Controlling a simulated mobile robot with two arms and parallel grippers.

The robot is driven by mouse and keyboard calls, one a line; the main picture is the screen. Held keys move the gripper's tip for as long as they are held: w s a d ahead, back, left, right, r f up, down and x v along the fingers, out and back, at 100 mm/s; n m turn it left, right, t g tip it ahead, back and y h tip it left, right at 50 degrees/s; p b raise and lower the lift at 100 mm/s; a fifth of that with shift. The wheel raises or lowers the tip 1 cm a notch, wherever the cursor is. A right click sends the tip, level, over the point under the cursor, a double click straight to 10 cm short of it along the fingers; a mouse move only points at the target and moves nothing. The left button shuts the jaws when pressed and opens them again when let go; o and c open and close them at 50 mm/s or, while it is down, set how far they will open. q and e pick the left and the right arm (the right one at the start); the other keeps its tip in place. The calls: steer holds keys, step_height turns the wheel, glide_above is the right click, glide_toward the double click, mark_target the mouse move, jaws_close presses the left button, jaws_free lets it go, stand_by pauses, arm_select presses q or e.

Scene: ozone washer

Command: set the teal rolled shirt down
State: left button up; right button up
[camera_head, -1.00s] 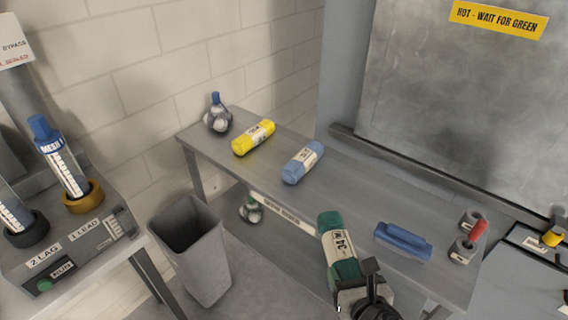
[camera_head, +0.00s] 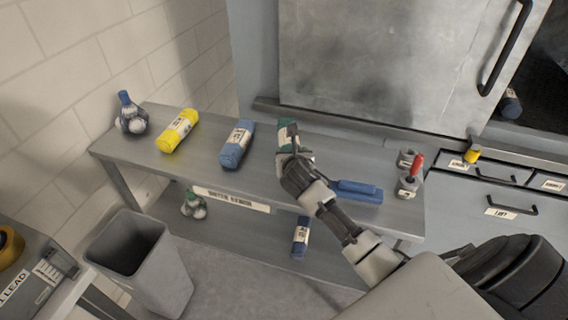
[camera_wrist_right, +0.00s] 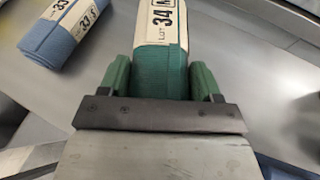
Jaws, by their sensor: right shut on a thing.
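The teal rolled shirt (camera_head: 287,132) with a pale label is at the middle of the grey bench (camera_head: 262,170), partly hidden behind my right gripper (camera_head: 292,158). In the right wrist view the teal shirt (camera_wrist_right: 161,55) lies between the two green-padded fingers of the right gripper (camera_wrist_right: 161,82), which is shut on it. The label reads LOT 34. The shirt is over the bench top; whether it touches the surface I cannot tell. My left gripper is not in view.
On the bench, a blue roll (camera_head: 237,144) and a yellow roll (camera_head: 178,131) lie to the left, with a netted bottle (camera_head: 131,115) beyond. A blue block (camera_head: 356,191) and grey holders (camera_head: 407,186) are to the right. A grey bin (camera_head: 140,258) stands on the floor.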

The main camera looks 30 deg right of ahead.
steer(key=shift+f, duration=2.2)
steer(key=shift+f, duration=0.15)
steer(key=o, duration=1)
